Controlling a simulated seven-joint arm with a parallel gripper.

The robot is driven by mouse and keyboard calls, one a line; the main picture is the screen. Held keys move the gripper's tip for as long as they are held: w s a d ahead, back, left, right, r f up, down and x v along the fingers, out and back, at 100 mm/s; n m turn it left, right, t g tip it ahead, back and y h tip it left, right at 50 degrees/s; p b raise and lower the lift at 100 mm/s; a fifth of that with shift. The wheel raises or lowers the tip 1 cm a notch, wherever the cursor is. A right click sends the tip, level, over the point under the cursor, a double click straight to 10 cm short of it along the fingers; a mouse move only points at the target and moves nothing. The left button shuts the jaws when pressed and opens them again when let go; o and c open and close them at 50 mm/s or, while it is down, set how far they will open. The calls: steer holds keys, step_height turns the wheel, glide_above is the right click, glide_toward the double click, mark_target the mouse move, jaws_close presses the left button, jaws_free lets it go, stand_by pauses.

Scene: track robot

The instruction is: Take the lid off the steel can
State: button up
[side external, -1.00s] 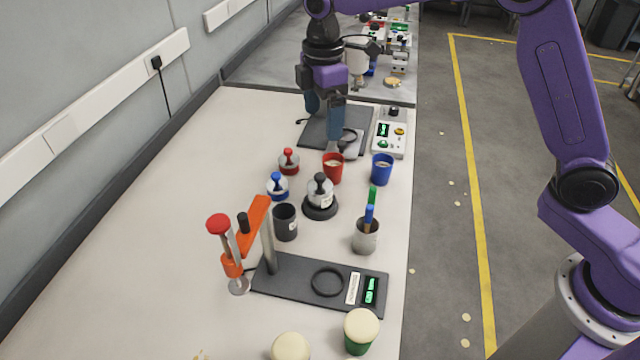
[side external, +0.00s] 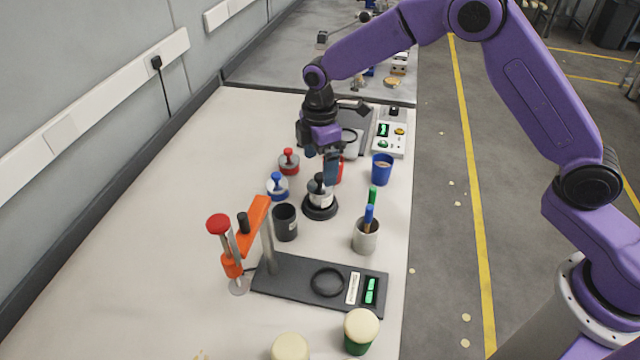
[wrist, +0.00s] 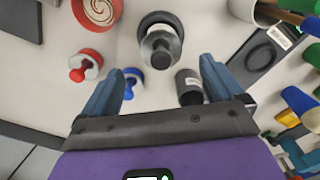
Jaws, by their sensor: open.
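The steel can (side external: 320,197) stands upright on a round black base (side external: 320,209) in the middle of the bench. Its lid carries a black knob (side external: 319,180). In the wrist view the steel can (wrist: 161,50) shows from above, ahead of my fingers and near the middle. My gripper (side external: 322,170) is open and empty, above and slightly behind the can in the side view. In the wrist view my gripper (wrist: 160,85) shows its two blue fingers wide apart. I cannot tell the exact gap between fingertips and knob.
Red-knobbed (side external: 289,162) and blue-knobbed (side external: 277,186) pieces stand left of the can. A dark cup (side external: 285,222) stands in front, a pen cup (side external: 365,238) at right front. A blue cup (side external: 382,170) stands right; a red cup (wrist: 98,12) is partly hidden behind my gripper.

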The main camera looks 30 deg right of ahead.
mark_target(321, 175)
steer(key=shift+s+f, duration=0.1)
steer(key=shift+f, duration=2.55)
steer(key=c, duration=1.1)
